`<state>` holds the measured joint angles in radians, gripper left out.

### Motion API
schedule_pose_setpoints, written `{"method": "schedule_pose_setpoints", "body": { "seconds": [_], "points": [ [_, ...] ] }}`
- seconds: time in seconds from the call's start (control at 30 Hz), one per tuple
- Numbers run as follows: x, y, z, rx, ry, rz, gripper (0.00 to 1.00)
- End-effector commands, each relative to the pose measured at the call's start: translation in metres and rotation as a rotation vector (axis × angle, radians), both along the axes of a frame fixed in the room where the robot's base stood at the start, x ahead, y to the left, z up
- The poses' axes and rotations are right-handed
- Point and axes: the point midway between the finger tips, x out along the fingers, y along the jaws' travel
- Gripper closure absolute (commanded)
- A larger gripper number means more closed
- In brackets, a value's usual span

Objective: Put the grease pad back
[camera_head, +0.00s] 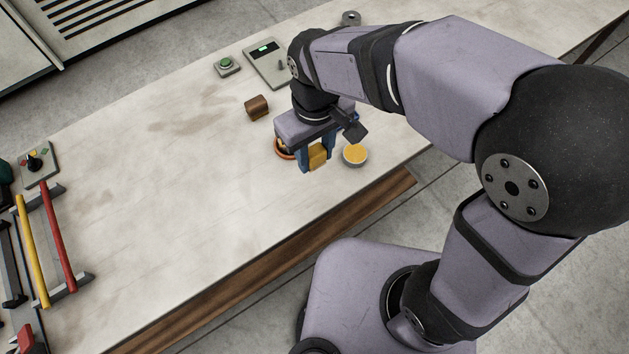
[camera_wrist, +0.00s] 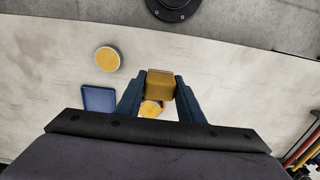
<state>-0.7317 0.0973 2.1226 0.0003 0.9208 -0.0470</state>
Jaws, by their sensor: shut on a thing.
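My gripper (camera_head: 317,160) is shut on the grease pad (camera_head: 318,157), an ochre block, and holds it between its blue fingers. The pad also shows between the fingertips in the wrist view (camera_wrist: 160,86). A round orange-rimmed dish (camera_head: 283,153) lies just left of and behind the gripper, partly hidden by it. In the wrist view, a round yellow patch (camera_wrist: 152,108) shows between the fingers, partly covered. A grey-rimmed bowl with yellow content (camera_head: 355,154) stands to the right of the gripper, apart from it; it also shows in the wrist view (camera_wrist: 107,59).
A blue square tray (camera_wrist: 99,98) lies near the bowl in the wrist view. A brown block (camera_head: 257,107), a green button box (camera_head: 227,66) and a grey panel (camera_head: 265,62) stand farther back. A rack with coloured rods (camera_head: 47,245) is at the left. The middle table is clear.

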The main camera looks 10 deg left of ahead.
Motion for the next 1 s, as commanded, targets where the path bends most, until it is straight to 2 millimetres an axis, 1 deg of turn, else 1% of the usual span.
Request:
{"method": "schedule_pose_setpoints", "body": {
  "seconds": [0.17, 0.27, 0.4, 0.53, 0.63, 0.87, 1.0],
  "points": [
    [0.000, 0.000, -0.003, -0.001, 0.001, 0.010, 0.84],
    [0.000, 0.000, -0.013, -0.003, 0.003, 0.009, 0.84],
    [-0.001, -0.001, -0.034, -0.004, 0.004, 0.008, 0.84],
    [-0.001, -0.001, -0.051, -0.004, 0.004, 0.008, 0.84],
    [0.000, 0.000, -0.057, -0.001, 0.001, 0.007, 0.84],
    [0.000, 0.000, -0.063, -0.002, 0.002, 0.007, 0.84],
    [-0.001, -0.001, -0.080, -0.004, 0.004, 0.007, 0.84]
  ]
}}
